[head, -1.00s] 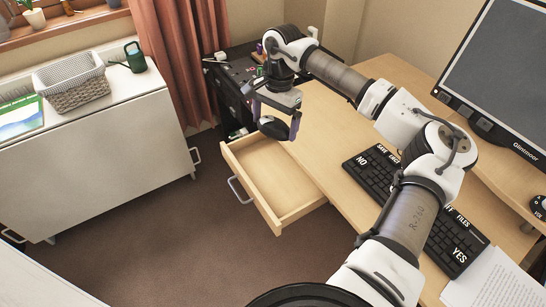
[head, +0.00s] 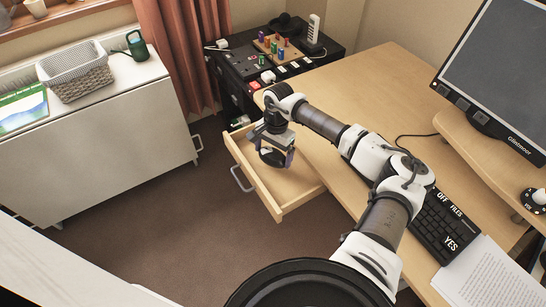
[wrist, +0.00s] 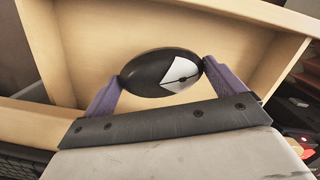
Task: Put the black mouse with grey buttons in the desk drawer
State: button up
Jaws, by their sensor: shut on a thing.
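The black mouse with grey buttons (wrist: 150,72) is held between the two purple fingers of my gripper (wrist: 162,82) in the wrist view. My gripper also shows in the head view (head: 274,158), over the open desk drawer (head: 294,202). The mouse (head: 270,157) is mostly hidden there by the gripper. The pale wooden drawer is pulled out from the desk, and in the wrist view its inside (wrist: 90,45) lies behind the mouse. The visible part of the drawer is empty. I cannot tell whether the mouse touches the drawer floor.
The desk top (head: 360,95) holds a black keyboard (head: 447,225), papers (head: 490,285) and a monitor (head: 500,70). A black cabinet (head: 235,85) with small items stands behind the drawer. A white cabinet (head: 110,140) with a basket (head: 78,75) is at left. The floor between is clear.

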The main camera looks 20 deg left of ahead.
aim_at(273, 158)
jog(key=shift+f, duration=1.75)
jog(key=shift+f, duration=0.2)
jog(key=o, duration=0.6)
jog(key=shift+o, duration=0.2)
jog(key=shift+r, duration=0.15)
jog(key=shift+r+p, duration=0.25)
jog(key=shift+p, duration=0.15)
jog(key=r+b, duration=0.1)
jog(key=r, duration=0.3)
jog(key=w+r+b, duration=0.1)
jog(key=r, duration=0.2)
jog(key=r+b, duration=0.1)
jog(key=r, duration=0.3)
jog(key=shift+w+d+r+b, duration=0.15)
jog(key=shift+d+r+b, duration=0.05)
jog(key=shift+r+b, duration=0.1)
